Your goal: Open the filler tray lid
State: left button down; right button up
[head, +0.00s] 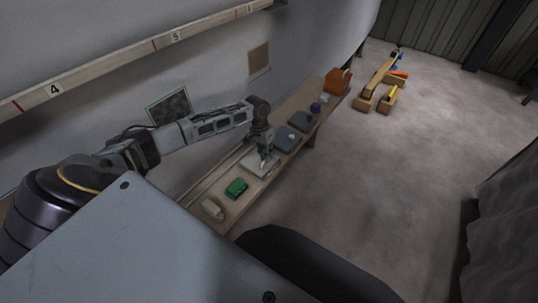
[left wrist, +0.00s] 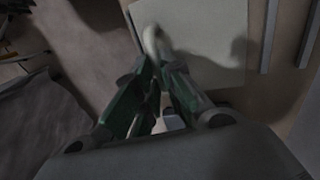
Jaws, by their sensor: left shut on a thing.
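A pale, flat, square lid (head: 254,168) lies on the long wooden bench, under my left gripper. In the left wrist view the lid (left wrist: 215,35) shows as a pale panel with a light, rounded handle (left wrist: 151,38) near its left edge. My left gripper (head: 265,156) reaches down from above the bench. In the left wrist view its green-padded fingers (left wrist: 160,58) are shut on the handle. The lid appears to lie flat; I cannot tell whether it is raised at all. The tray under it is hidden. My right gripper is not in view.
On the bench (head: 291,110), a green item (head: 236,188) and a cream item (head: 213,209) lie nearer. Grey-blue flat items (head: 287,138), a purple item (head: 315,107) and an orange-brown box (head: 338,81) stand farther along. The curved hull wall is left; open floor is right.

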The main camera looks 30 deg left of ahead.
pick_arm(q)
jog(key=p, duration=0.2)
send_over(251, 153)
jog(key=shift+w+d, duration=0.1)
jog(key=shift+w, duration=0.05)
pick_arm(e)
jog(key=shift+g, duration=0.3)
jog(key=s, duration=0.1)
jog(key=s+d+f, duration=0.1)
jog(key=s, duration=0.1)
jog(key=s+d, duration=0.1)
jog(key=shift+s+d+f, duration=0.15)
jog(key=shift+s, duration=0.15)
pick_arm(q)
jog(key=c, duration=1.5)
grip_release()
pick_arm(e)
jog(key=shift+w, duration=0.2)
pick_arm(q)
jog(key=shift+r, duration=0.15)
